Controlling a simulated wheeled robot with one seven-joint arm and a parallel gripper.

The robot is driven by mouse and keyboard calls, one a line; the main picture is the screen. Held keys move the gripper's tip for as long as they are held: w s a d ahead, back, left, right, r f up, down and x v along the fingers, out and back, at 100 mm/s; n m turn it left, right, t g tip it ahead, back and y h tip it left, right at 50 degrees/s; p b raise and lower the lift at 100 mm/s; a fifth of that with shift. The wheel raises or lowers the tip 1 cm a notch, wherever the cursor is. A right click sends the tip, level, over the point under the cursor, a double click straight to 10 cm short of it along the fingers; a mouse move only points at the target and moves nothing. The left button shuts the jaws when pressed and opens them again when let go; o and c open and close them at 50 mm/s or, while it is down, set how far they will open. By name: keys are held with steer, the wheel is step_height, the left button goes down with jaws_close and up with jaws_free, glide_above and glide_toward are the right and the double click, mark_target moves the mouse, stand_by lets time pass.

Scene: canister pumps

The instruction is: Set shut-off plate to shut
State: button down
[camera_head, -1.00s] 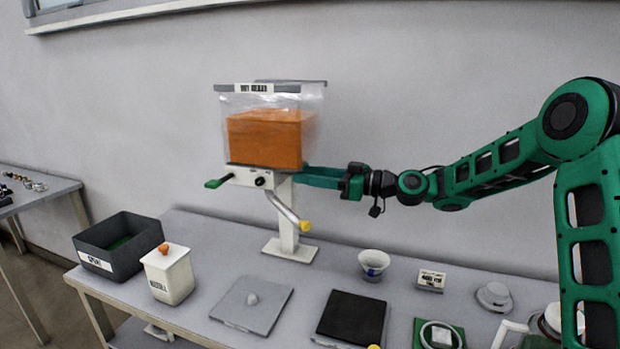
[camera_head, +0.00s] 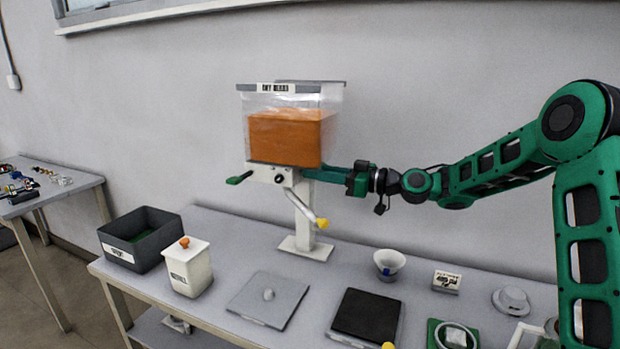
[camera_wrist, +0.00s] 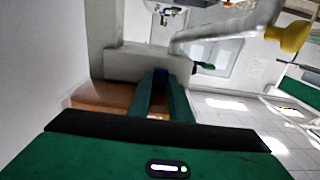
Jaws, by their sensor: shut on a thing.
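The dispenser has a clear hopper (camera_head: 295,100) of orange contents on a white stand (camera_head: 304,222). A green-ended tab (camera_head: 239,178) sticks out at the left of the white pump body (camera_head: 268,174); I cannot tell whether it belongs to the shut-off plate. My gripper (camera_head: 312,173) reaches in from the right, just under the hopper. In the wrist view, its green fingers (camera_wrist: 160,85) are shut on a small dark blue piece (camera_wrist: 160,72) against the white body (camera_wrist: 135,63). The plate itself is mostly hidden inside the body.
The bench (camera_head: 225,235) also holds a dark bin (camera_head: 140,245), a white canister (camera_head: 188,270), a grey plate (camera_head: 285,305), a black pad (camera_head: 366,315) and a cup (camera_head: 389,264).

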steer(key=shift+w+a+r, duration=0.1)
steer(key=shift+w, duration=0.1)
steer(key=c, duration=1.6)
jaws_free()
steer(key=shift+a, duration=0.1)
steer(key=v, duration=1.1)
steer(key=shift+a, duration=0.1)
